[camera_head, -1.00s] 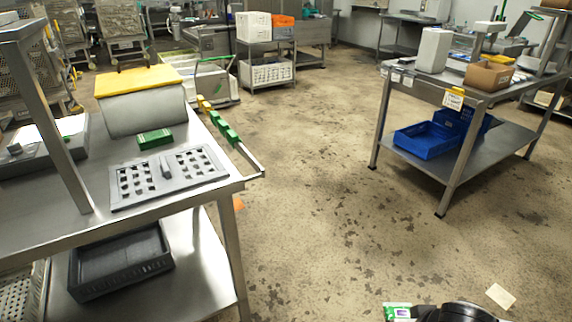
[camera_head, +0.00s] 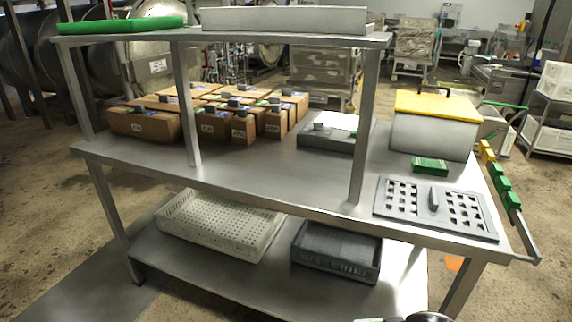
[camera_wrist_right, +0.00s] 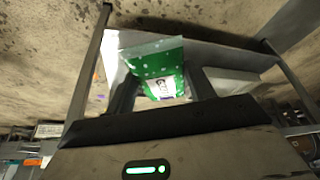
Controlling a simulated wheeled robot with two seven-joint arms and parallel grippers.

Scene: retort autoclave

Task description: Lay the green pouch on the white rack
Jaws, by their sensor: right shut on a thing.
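The green pouch (camera_wrist_right: 166,68), with a pale top edge and a white label, is between the dark fingers of my right gripper (camera_wrist_right: 163,88) in the right wrist view. The gripper is shut on it and holds it clear of any surface. In the head view only a sliver of my right arm shows at the bottom edge. A white perforated tray-like rack (camera_head: 181,223) stands on the lower shelf of the steel table in the head view, and looks empty. My left gripper is not in view.
The steel table (camera_head: 255,178) carries cardboard boxes (camera_head: 143,123), a grey slotted plate (camera_head: 408,212), a small green box (camera_head: 429,165) and a yellow-lidded container (camera_head: 435,135). A dark crate (camera_head: 337,270) sits beside the white rack. Posts and an upper shelf (camera_head: 140,38) stand over the table.

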